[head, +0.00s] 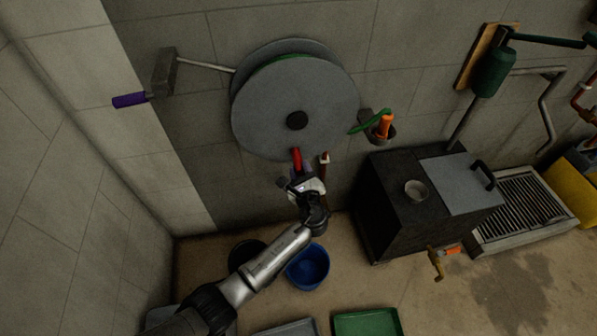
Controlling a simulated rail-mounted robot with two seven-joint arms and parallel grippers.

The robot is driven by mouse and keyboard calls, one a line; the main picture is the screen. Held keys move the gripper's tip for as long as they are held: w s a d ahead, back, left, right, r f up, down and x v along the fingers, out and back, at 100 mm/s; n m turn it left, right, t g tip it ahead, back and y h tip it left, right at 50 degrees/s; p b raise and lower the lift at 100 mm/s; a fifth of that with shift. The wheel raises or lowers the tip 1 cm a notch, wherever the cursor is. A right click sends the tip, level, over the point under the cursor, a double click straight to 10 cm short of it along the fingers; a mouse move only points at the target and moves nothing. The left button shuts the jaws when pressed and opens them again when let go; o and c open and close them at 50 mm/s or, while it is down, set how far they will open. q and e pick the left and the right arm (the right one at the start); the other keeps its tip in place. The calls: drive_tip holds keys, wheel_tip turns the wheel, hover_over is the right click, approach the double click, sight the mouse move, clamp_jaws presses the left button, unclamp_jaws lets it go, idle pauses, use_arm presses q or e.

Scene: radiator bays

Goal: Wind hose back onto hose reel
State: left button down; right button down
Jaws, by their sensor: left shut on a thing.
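The hose reel (270,108) is a large grey disc pair on the back wall, with a dark hub (297,120) at its middle. A strip of green hose (290,58) shows between the discs at the top. A red handle (297,157) stands at the lower rim of the front disc. My left gripper (301,179) is shut on the red handle from below. The hose's green end (367,124) leaves the reel's right side, and an orange nozzle (385,125) sits in a dark wall holder. How the hose lies behind the front disc is hidden. My right gripper is not in view.
A grey bracket (166,72) with a purple-gripped lever (130,100) is left of the reel. A black box (398,205) stands right. Blue (308,266) and dark buckets and green tray (368,322) are below.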

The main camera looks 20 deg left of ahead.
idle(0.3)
use_arm(q)
drive_tip(key=c, duration=0.8)
unclamp_jaws()
drive_tip(key=p+v, duration=0.4)
drive_tip(key=v, duration=1)
drive_tip(key=shift+w, duration=0.1)
